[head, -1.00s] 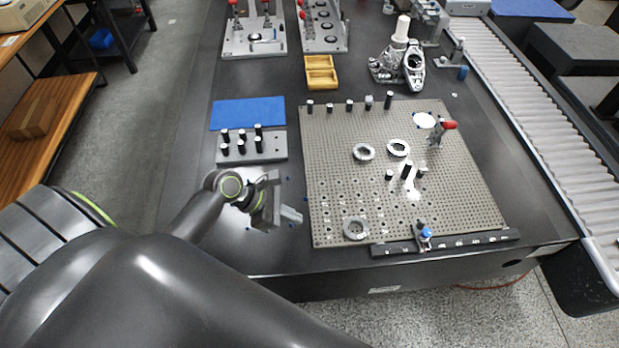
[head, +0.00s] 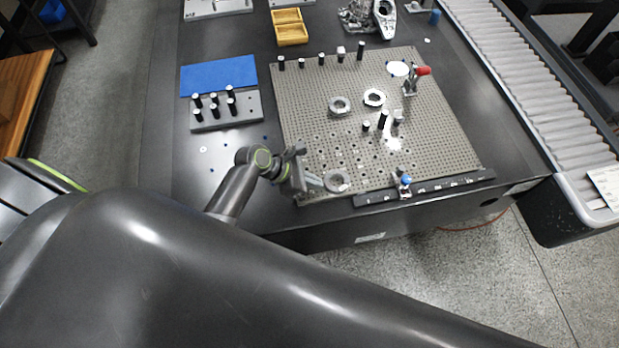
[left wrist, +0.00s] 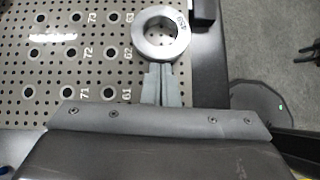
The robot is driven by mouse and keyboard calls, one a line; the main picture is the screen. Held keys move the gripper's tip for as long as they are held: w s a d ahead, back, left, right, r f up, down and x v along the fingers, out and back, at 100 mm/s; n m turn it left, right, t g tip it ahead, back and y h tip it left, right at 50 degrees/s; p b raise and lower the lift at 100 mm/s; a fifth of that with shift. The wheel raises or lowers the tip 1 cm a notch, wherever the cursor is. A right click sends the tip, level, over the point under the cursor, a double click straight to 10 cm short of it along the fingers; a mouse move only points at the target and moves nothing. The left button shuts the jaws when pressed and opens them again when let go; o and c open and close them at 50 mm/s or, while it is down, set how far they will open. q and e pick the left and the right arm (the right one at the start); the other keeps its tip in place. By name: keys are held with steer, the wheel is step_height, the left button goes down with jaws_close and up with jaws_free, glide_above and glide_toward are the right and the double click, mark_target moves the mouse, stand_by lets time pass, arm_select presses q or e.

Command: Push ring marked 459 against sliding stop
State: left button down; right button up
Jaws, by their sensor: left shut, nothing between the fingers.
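A grey metal ring (head: 336,181) lies flat on the perforated plate near its front left corner. My left gripper (head: 318,181) is shut and empty, just left of this ring. In the left wrist view its closed fingertips (left wrist: 161,70) are at the ring's near edge; I cannot tell whether they touch. The sliding stop (head: 403,184), with a blue knob, sits on the dark rail (head: 366,200), right of the ring. My right gripper is out of view.
Two more rings, a grey one (head: 339,106) and a paler one (head: 375,98), lie further back on the perforated plate (head: 300,110). Short black-and-white posts and a red-handled clamp (head: 412,80) stand there. A peg block (head: 243,113) is at the left.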

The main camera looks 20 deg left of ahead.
arm_select(q)
steer(key=d+p, duration=0.1)
steer(key=w+d, duration=0.1)
steer(key=w+d+p, duration=0.1)
steer(key=shift+d+r+p, duration=0.15)
steer(key=shift+r+p, duration=0.2)
steer(key=w+d, duration=0.1)
steer(key=d, duration=0.1)
steer(key=w+d+p, duration=0.1)
steer(key=d, duration=0.1)
steer(key=w+d, duration=0.1)
steer(key=d, duration=0.1)
steer(key=shift+w+d+f+p, duration=0.25)
steer(key=shift+w+d+p, duration=0.1)
steer(key=shift+p, duration=0.05)
steer(key=shift+w+d+f, duration=0.1)
steer(key=shift+w+d, duration=0.15)
steer(key=shift+d, duration=0.2)
steer(key=shift+s, duration=0.1)
